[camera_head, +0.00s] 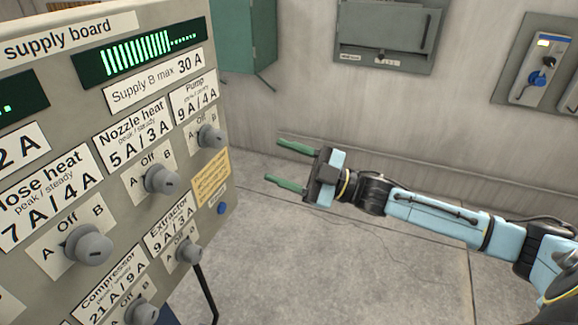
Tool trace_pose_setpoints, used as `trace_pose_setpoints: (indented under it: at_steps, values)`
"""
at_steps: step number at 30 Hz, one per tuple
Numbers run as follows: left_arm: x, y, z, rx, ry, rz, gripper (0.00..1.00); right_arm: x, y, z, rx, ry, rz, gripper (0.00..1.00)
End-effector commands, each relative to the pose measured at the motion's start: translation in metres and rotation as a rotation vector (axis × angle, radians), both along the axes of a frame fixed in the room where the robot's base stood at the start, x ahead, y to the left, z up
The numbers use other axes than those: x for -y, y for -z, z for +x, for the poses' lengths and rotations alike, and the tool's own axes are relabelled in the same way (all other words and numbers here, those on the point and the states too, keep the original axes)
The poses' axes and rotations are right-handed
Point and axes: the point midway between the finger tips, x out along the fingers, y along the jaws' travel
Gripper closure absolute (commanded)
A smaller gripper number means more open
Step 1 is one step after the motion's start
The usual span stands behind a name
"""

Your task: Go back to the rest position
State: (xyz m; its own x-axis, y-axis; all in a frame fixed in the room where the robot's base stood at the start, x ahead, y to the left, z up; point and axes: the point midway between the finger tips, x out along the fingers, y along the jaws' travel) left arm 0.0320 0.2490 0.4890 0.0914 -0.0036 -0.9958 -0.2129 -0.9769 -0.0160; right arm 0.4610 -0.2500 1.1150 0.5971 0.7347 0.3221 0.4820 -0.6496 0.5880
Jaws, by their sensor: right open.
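My right gripper (284,164) is in the middle of the head view, at the end of my light-blue right arm, which comes in from the right. Its two green fingers are spread wide and point left, with nothing between them. It is to the right of the supply board (60,62) and apart from it in the picture. My left gripper is not in view.
The board carries several grey knobs, including the Pump knob (211,136), Nozzle heat knob (161,179) and Extractor knob (188,251). A green cabinet (245,35) and grey wall box (385,28) are behind. The concrete floor (330,270) below the arm looks clear.

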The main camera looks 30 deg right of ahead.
Motion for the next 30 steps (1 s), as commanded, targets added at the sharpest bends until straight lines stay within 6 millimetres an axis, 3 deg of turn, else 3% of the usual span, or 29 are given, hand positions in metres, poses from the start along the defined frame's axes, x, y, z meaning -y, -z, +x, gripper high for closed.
trace_pose_setpoints:
  at_steps: [22,26,29,30]
  values:
    - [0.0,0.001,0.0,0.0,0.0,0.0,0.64,0.009,0.009,-0.002,-0.013,0.017,0.001,0.44]
    - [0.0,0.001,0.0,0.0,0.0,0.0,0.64,0.027,0.052,0.016,-0.102,0.126,0.003,0.44]
    - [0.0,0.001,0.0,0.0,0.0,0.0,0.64,0.05,0.114,0.029,-0.23,0.265,-0.003,0.44]
    - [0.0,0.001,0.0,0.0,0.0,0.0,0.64,0.06,0.144,0.031,-0.291,0.323,-0.008,0.44]
